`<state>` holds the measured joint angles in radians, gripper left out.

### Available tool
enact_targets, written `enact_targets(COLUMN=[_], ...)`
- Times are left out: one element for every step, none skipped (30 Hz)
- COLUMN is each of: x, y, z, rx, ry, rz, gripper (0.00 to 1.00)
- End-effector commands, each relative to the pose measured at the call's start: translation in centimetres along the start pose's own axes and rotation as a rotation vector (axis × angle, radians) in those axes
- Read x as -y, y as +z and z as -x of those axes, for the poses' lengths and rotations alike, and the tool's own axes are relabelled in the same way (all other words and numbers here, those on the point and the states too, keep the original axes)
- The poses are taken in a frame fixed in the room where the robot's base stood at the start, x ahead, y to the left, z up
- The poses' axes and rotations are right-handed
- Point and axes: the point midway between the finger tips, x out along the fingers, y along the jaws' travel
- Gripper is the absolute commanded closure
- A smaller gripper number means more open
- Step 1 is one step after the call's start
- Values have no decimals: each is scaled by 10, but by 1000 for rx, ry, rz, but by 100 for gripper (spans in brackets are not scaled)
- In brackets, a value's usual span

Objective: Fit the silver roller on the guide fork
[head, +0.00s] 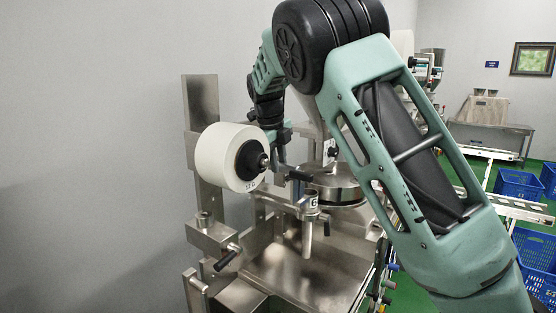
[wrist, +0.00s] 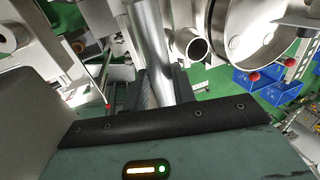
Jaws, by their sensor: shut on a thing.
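The silver roller (wrist: 150,40) is a smooth bright metal cylinder in the wrist view. It runs from the top edge down between the dark fingers of my gripper (wrist: 163,88), which is shut on it. Its lower end goes out of sight behind the black edge of my gripper's body. In the head view my gripper (head: 279,150) is partly hidden among machine parts, just right of the white paper reel. I cannot pick out the roller clearly there. I cannot tell the guide fork for certain in either view.
A white paper reel (head: 222,157) on a steel post (head: 201,95) stands close on the left. A round steel drum (head: 337,187) is right of my gripper. An open-ended tube (wrist: 198,49) is close to the roller. Blue crates (head: 520,184) stand on the green floor.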

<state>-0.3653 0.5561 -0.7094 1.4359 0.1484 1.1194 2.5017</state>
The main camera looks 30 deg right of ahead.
Motion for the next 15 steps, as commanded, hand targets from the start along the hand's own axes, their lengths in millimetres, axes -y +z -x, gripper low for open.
enact_targets(x=[0,0,0,0,0,0,0,0,0,0,0,-1,-1,-1,-2], y=[0,0,0,0,0,0,0,0,0,0,0,0,0,0,0], z=[0,0,0,0,0,0,0,0,-1,-1,-2,-3,-4,-4,-5], rx=[1,1,1,1,1,1,1,1,1,1,1,1,1,1,0], ry=[0,0,0,0,0,0,0,0,0,0,0,0,0,0,0], rz=[0,0,0,0,0,0,0,0,0,0,0,0,0,0,0], gripper=[100,100,100,100,100,100,100,100,100,100,100,100,100,100,100])
